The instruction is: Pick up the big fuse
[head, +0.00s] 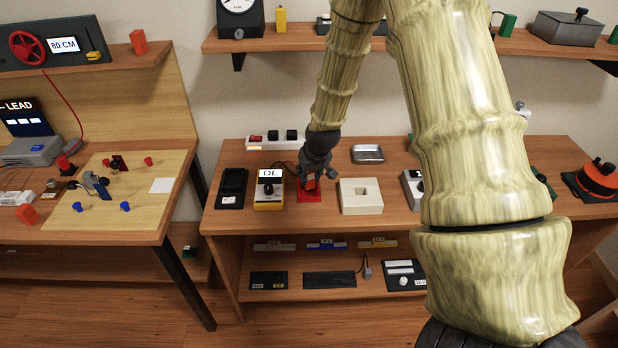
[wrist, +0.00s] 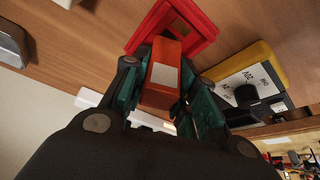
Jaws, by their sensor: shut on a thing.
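The big fuse, an orange-red block (wrist: 162,73) with a pale label, sits between the green-padded fingers of my gripper (wrist: 160,88) in the wrist view. My gripper is shut on it. A red square tray (wrist: 207,28) with a raised rim lies just beyond the fuse's far end; I cannot tell whether the two touch. In the head view my gripper (head: 312,176) points down over the red tray (head: 309,194) on the middle table, and the fuse is mostly hidden by the fingers.
A white power strip (head: 277,141) and a metal dish (head: 367,154) lie behind. A wall shelf (head: 290,42) runs above.

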